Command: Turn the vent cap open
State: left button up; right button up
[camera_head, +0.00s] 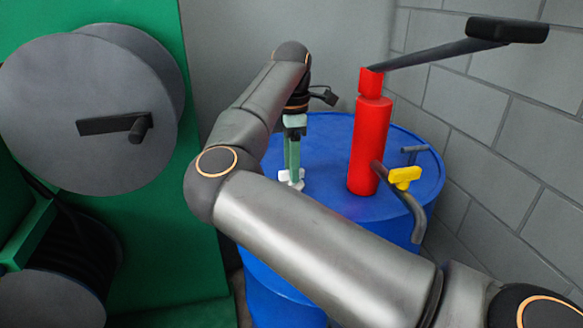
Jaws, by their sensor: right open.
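The white vent cap (283,175) sits on top of the blue drum (330,140), left of the red pump. My right gripper (293,177) points down at the cap, its green fingers reaching it. The fingers hide part of the cap, and white shows on either side of them. I cannot tell whether they touch it. The jaws look narrowly apart, with no clear grip on the cap. My left gripper is out of view.
A red hand pump (371,145) with a long dark lever (440,52) and a yellow tap (405,176) stands on the drum. A grey reel (85,100) on a green stand is left; a block wall (530,150) is right.

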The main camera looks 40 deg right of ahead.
jog(key=shift+f, duration=0.2)
grip_shut()
dwell(0.3)
